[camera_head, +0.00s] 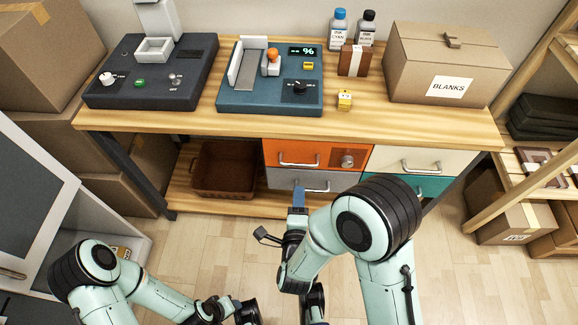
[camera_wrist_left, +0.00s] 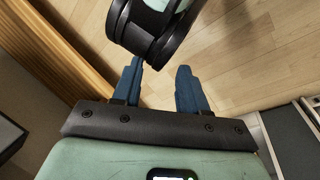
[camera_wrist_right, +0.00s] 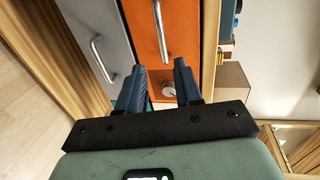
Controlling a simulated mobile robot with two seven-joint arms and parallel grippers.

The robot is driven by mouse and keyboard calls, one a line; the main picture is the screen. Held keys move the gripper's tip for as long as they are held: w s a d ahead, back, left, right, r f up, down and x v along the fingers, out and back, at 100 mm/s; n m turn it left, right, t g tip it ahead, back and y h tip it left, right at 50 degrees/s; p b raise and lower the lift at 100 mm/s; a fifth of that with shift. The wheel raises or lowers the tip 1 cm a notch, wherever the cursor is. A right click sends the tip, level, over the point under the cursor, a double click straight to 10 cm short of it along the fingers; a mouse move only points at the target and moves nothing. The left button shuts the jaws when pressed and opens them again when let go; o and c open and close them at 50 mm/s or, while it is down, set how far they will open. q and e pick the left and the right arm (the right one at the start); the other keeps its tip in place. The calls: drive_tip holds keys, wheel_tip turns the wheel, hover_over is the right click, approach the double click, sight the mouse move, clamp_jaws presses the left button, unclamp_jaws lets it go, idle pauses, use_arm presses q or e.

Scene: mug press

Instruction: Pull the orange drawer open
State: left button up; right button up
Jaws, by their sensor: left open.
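The orange drawer (camera_head: 329,149) is in the bench's drawer block and looks shut, its front level with its neighbours. It has a silver bar handle (camera_head: 299,163) on the left and a round knob in a plate on the right. My right gripper (camera_head: 299,190) is in front of the drawer block, just below that handle in the head view. In the right wrist view its two blue fingers (camera_wrist_right: 161,66) are apart and empty, with the handle (camera_wrist_right: 162,32) just beyond their tips. My left gripper (camera_wrist_left: 158,72) is open and empty, low over the floor.
A grey drawer (camera_head: 322,178) lies below, a cream drawer (camera_head: 425,158) and a teal one to the right. A brown bin (camera_head: 224,170) stands on the lower shelf. A machine (camera_head: 268,85) and the blanks box (camera_head: 447,65) stand on the bench. Floor in front is clear.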

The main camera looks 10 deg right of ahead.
sight(301, 164)
drive_tip(key=b+x, duration=0.1)
drive_tip(key=x, duration=1.2)
drive_tip(key=shift+w+d+r, duration=0.1)
use_arm(q)
drive_tip(key=shift+w+a+f, duration=0.25)
drive_tip(key=shift+w+f, duration=0.05)
drive_tip(key=shift+w, duration=0.15)
drive_tip(key=shift+w+a+f, duration=0.2)
drive_tip(key=shift+w+f, duration=0.05)
drive_tip(key=shift+w, duration=0.15)
use_arm(e)
clamp_jaws()
